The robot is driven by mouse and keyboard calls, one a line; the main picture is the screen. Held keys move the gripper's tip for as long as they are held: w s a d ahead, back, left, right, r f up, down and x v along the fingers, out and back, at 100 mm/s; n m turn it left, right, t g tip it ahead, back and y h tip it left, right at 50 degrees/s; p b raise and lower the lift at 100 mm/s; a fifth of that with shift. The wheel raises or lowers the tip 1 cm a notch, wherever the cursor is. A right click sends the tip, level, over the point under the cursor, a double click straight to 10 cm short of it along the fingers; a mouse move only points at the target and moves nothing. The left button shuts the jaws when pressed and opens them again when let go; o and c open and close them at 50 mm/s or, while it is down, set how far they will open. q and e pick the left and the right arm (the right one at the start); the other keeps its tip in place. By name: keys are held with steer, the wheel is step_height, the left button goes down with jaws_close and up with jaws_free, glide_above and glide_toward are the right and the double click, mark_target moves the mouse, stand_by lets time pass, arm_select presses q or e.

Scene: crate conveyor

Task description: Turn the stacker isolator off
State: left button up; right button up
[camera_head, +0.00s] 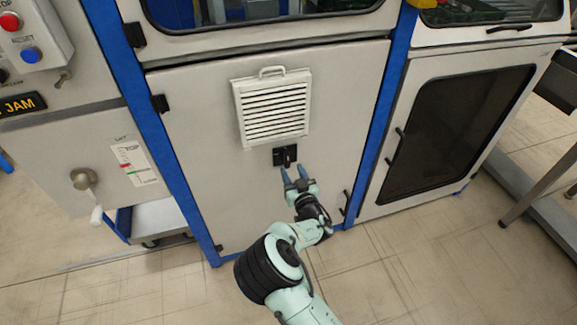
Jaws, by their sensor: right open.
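The stacker isolator (285,155) is a small black switch on the light grey cabinet door, just below a louvred vent. Its handle looks roughly upright, but it is too small to read any marking. The gripper looks empty, and I cannot tell whether a fingertip touches the switch. My left gripper is not in view.
The white louvred vent (272,107) with a top handle sits above the switch. Blue frame posts (396,85) flank the door. A crank handle (84,179) and a button box (30,38) are at the left. A dark-windowed door (455,130) is at the right. The floor in front is clear.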

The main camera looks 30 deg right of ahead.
mark_target(288, 160)
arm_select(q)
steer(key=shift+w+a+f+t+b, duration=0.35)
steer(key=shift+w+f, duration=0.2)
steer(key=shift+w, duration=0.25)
arm_select(e)
steer(key=shift+x, duration=2.1)
steer(key=shift+d, duration=0.1)
steer(key=shift+c, duration=0.4)
jaws_close()
